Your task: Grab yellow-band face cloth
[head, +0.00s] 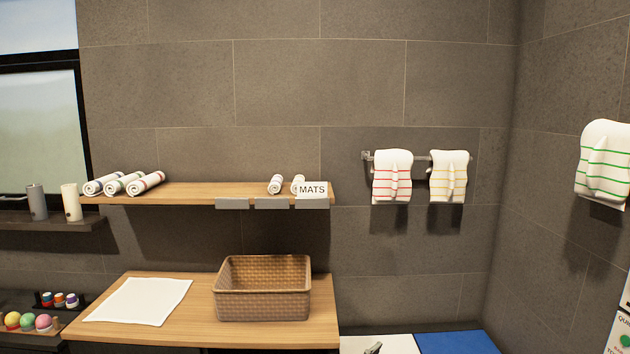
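Two small rolled white cloths lie at the right part of the wooden shelf (200,192). The left roll (275,184) has reddish bands. The right roll (297,184) is partly hidden by the "MATS" sign (312,190), and its band colour is hard to tell. On the wall rail hang a white towel with yellow bands (448,177) and, to its left, a white towel with red bands (392,178). Neither of my grippers is in view.
Three larger rolled towels (123,184) lie at the shelf's left. Below, a wicker basket (262,305) and a flat white cloth (138,301) rest on the wooden counter (200,322). A green-banded towel (604,160) hangs at far right. The shelf's middle is clear.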

